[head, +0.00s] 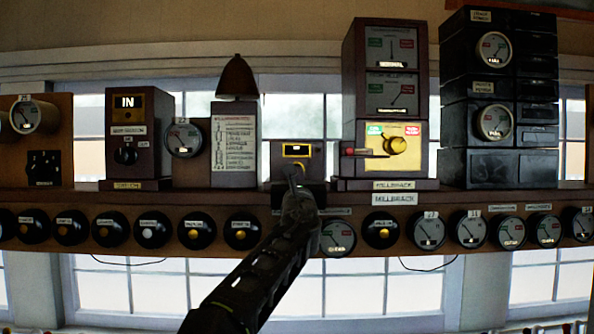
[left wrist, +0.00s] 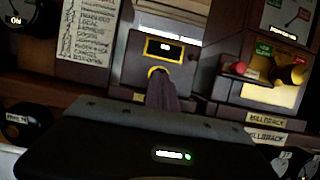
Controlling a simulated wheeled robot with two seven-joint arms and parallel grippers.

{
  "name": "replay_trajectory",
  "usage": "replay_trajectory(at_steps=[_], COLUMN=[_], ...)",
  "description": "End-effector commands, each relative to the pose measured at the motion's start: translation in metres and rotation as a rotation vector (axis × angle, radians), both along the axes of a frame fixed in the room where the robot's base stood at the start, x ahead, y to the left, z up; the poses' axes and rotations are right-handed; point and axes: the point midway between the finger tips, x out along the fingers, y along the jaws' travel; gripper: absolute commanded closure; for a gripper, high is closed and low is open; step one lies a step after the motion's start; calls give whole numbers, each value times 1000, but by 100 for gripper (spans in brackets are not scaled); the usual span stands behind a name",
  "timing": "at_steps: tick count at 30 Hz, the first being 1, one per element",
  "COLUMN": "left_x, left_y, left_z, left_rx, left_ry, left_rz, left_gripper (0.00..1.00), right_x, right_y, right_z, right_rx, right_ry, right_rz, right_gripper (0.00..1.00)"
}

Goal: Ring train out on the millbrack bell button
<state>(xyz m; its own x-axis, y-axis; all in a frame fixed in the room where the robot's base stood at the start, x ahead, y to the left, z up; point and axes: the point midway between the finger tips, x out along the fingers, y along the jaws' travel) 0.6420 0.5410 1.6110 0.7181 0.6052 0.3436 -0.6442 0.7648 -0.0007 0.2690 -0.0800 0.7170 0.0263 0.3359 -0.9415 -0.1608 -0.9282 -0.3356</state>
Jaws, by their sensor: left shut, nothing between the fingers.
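A small brown box (head: 281,159) with a lit yellow-framed window stands on the shelf, left of the Millbrack instrument (head: 384,105). In the left wrist view the box (left wrist: 133,70) has a brass ring (left wrist: 157,71) below its window. My left gripper (head: 295,172) is shut and empty, its tips in front of that ring. It also shows in the left wrist view (left wrist: 160,82). The tips hide the ring's centre, and I cannot tell whether they touch it. A black round button with a yellow centre (head: 381,231) sits below the Millbrack labels. My right gripper is not in view.
A bell (head: 237,78) and a list board (head: 233,145) stand left of the box. The Millbrack instrument's brass knob (head: 397,145) and red-tipped handle (head: 363,152) project close to its right. Several round knobs and dials line the shelf front (head: 290,205).

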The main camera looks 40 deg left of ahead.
Motion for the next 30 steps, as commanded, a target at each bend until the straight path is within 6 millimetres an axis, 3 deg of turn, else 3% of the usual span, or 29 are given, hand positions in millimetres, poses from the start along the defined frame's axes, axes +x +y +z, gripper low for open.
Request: replay_trajectory(at_steps=[7,30], left_x=[8,-5], left_y=[7,-4], left_z=[1,-1], left_rx=[0,-1], left_ry=[0,1], left_rz=[1,0], left_gripper=[100,100], right_x=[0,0], right_y=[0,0], right_z=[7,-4], right_rx=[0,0], right_ry=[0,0], right_rz=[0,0], right_gripper=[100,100])
